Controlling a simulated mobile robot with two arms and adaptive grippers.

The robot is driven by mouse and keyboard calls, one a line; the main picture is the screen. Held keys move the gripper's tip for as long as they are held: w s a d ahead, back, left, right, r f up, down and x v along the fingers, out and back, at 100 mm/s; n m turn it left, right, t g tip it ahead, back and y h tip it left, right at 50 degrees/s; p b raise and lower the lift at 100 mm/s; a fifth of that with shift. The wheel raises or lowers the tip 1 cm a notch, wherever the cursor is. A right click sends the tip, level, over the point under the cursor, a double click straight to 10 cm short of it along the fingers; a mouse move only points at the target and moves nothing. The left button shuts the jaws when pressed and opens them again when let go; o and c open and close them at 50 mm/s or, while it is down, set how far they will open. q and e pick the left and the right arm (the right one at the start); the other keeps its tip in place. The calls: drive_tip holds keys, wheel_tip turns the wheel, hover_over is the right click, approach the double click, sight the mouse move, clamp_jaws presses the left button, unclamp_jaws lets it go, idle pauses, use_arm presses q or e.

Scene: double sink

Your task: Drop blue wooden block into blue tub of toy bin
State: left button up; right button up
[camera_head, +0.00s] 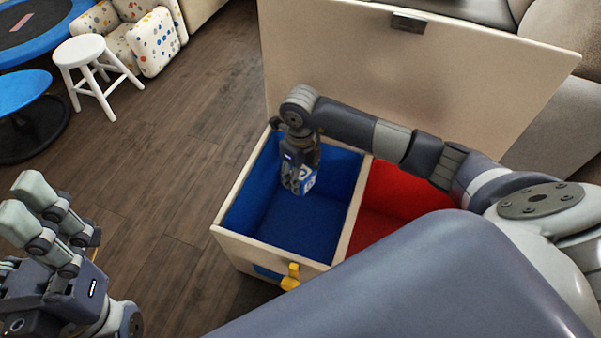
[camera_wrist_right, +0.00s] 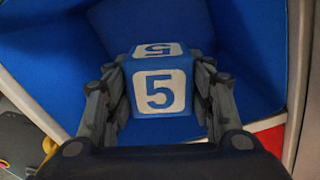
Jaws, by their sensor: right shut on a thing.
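The toy bin (camera_head: 228,222) stands on the floor with two compartments side by side. The blue tub (camera_head: 300,218) is the left one. My right gripper (camera_head: 300,184) reaches down into the blue tub from above. It is shut on the blue wooden block (camera_head: 310,179), which has white faces. In the right wrist view the block (camera_wrist_right: 160,92) shows a blue 5 on white between the two fingers, with blue tub walls around it. I cannot tell how far it is above the tub floor. My left gripper (camera_head: 32,210) is at the lower left, away from the bin.
The red tub (camera_head: 395,190) is the right compartment, partly hidden by my arm. The bin's raised lid (camera_head: 420,75) stands behind it. A yellow piece (camera_head: 291,277) sticks out at the front. A white stool (camera_head: 82,50) stands at the upper left. Wooden floor lies clear left of the bin.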

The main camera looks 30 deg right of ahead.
drive_tip(key=o, duration=1.2)
drive_tip(key=shift+c, duration=0.2)
drive_tip(key=shift+r, duration=0.1)
wheel_tip(320, 180, up, 12)
